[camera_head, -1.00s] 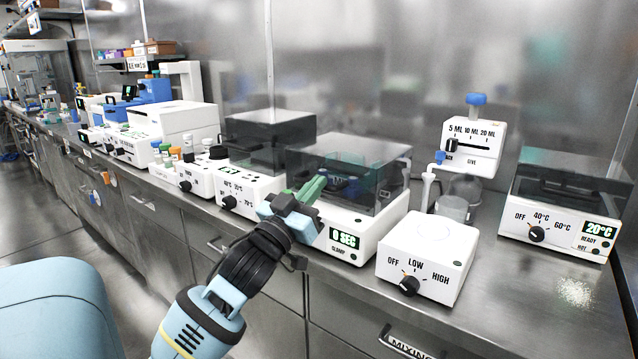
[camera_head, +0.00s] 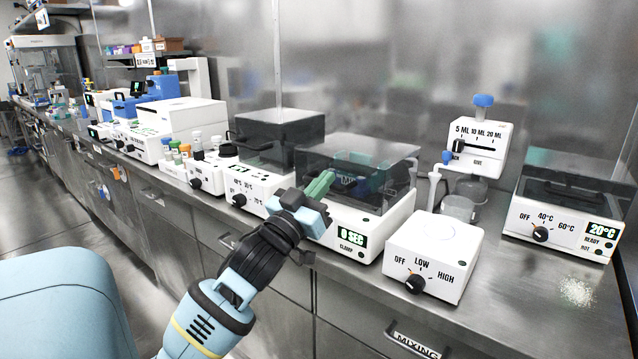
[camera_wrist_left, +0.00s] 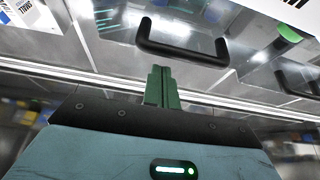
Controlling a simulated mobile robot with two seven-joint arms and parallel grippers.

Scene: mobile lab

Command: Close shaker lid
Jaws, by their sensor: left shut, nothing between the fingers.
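The shaker is a white box (camera_head: 392,238) with a green "0 SEC" display and a "CLAMP" label on its front. Its smoky see-through lid (camera_head: 385,163) sits low over the base; I cannot tell if it is fully seated. Blurred dark and teal items show inside. My left gripper (camera_head: 320,184), with green fingers, is shut and empty at the lid's front left; I cannot tell if it touches. In the left wrist view the shut fingers (camera_wrist_left: 162,85) point toward a black bar handle (camera_wrist_left: 182,42) on a glossy panel. My right gripper is not in view.
A white mixer with an OFF-LOW-HIGH knob (camera_head: 432,257) stands right of the shaker. A heater (camera_head: 255,187) and a smoky box (camera_head: 278,135) stand to its left. A dispenser (camera_head: 480,145) and a 20°C bath (camera_head: 565,215) are farther right.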

